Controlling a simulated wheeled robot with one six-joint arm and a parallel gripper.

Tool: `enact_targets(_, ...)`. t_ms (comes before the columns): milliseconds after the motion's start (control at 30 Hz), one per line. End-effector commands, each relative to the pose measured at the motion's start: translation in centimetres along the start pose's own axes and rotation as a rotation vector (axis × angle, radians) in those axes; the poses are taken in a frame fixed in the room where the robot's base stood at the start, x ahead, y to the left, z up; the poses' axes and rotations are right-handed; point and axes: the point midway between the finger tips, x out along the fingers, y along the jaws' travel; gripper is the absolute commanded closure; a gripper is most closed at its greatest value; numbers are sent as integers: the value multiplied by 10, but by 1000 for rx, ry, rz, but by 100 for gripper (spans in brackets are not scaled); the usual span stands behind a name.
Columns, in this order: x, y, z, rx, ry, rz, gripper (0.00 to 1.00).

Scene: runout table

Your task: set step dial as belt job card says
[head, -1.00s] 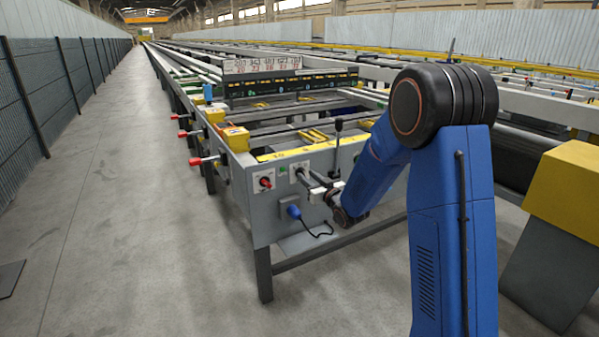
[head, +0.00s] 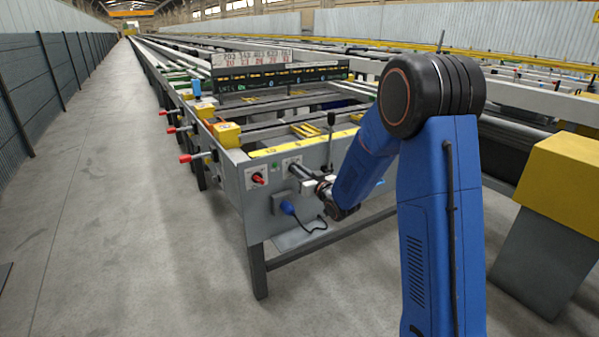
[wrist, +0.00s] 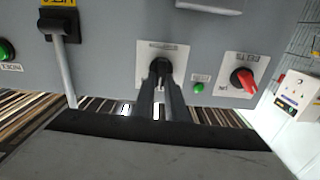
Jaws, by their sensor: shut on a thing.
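The step dial's pale plate (head: 293,161) is on the grey end panel of the runout table (head: 243,215). My gripper (head: 303,176) is up against this plate in the head view. In the wrist view, where the panel appears upside down, my gripper (wrist: 160,72) has its two dark fingers close together on the dial in the middle of its plate (wrist: 145,70). The fingers hide most of the dial, so its setting cannot be read. A row of white job cards (head: 250,58) with dark and red figures stands above the table; the figures are too small to read surely.
Beside the dial plate is a red knob (head: 258,179), also in the wrist view (wrist: 244,80). A black-knobbed lever (head: 331,120) stands right of the dial. A blue plug (head: 288,208) with a cable is below. Clear floor (head: 110,220) lies left.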

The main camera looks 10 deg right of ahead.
Motion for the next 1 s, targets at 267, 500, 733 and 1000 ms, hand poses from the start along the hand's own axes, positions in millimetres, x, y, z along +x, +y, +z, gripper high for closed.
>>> enact_targets(267,0,2,0,171,0,0,100)
enact_targets(500,0,4,1,378,-1,1,100)
enact_targets(733,0,6,2,553,-1,1,100)
enact_targets(1000,0,7,3,688,-1,1,100)
